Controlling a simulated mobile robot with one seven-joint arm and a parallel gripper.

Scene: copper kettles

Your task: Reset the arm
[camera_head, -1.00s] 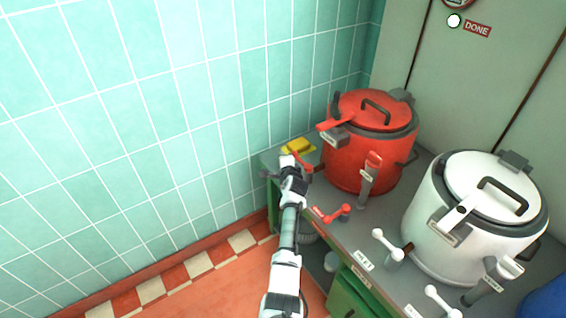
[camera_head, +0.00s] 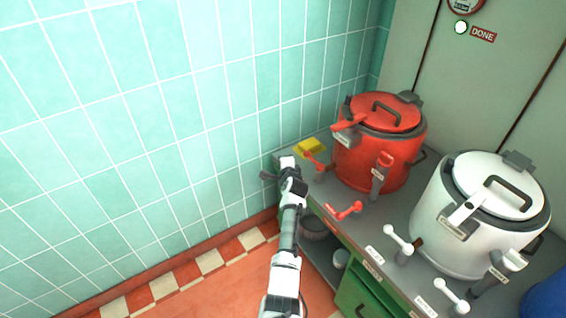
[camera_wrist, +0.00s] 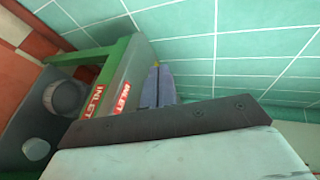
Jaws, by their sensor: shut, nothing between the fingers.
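My arm reaches up from the bottom of the head view, with my gripper (camera_head: 267,175) at its far end, beside the left end of the counter (camera_head: 325,188). In the wrist view my gripper's two grey fingers (camera_wrist: 158,82) lie side by side, shut and empty. The counter's green edge and red INLET labels (camera_wrist: 98,95) show just left of the fingers there. The gripper appears apart from the red kettle (camera_head: 372,155) and its red lever. The exact gap to the counter is hard to tell.
A white kettle (camera_head: 440,225) stands right of the red one. A yellow block (camera_head: 309,146) lies on the counter's back left corner. Red and white valve handles (camera_head: 343,210) line the front edge. Tiled wall (camera_head: 150,120) rises behind; the floor (camera_head: 205,295) at left is clear.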

